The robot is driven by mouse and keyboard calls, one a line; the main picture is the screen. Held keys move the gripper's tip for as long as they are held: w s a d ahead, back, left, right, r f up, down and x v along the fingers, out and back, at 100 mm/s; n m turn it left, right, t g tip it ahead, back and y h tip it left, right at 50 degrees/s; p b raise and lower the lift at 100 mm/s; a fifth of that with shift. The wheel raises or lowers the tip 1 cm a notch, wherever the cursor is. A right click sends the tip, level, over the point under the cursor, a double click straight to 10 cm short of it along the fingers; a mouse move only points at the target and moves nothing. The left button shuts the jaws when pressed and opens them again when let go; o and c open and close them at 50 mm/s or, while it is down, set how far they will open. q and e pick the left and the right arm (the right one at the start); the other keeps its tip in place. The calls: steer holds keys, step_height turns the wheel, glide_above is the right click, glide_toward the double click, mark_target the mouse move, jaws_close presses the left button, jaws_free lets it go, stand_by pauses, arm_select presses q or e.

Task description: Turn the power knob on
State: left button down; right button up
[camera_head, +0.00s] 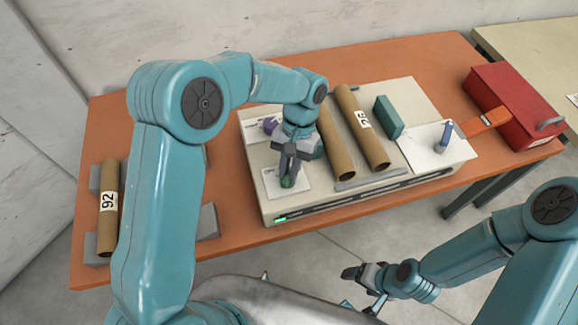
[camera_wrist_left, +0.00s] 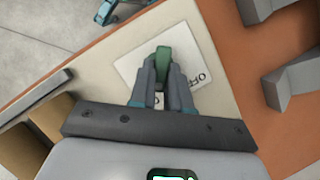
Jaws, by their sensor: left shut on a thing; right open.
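The green power knob (camera_head: 287,183) sits on a white label plate (camera_head: 272,187) at the left front of the beige winder (camera_head: 262,206). My left gripper (camera_head: 290,168) points down and is shut on the knob. The left wrist view shows the green knob (camera_wrist_left: 163,58) between the fingers (camera_wrist_left: 162,82). The plate (camera_wrist_left: 190,48) there carries "OFF" lettering, partly hidden by a finger. My right gripper (camera_head: 352,273) is open and empty, low in front of the table.
Two brown tubes (camera_head: 338,145) lie on the winder, beside a green block (camera_head: 388,117). A tube marked 92 (camera_head: 107,225) rests on grey supports at the left. A red box (camera_head: 508,105) stands at the right. A green light (camera_head: 281,219) shows on the winder's front.

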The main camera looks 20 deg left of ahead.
arm_select(q)
steer(key=shift+w+r, duration=0.1)
steer(key=shift+r, duration=0.05)
stand_by(0.3)
steer(key=c, duration=1.1)
jaws_free()
steer(key=p+v, duration=0.1)
steer(key=v, duration=1.5)
steer(key=shift+d+r, duration=0.15)
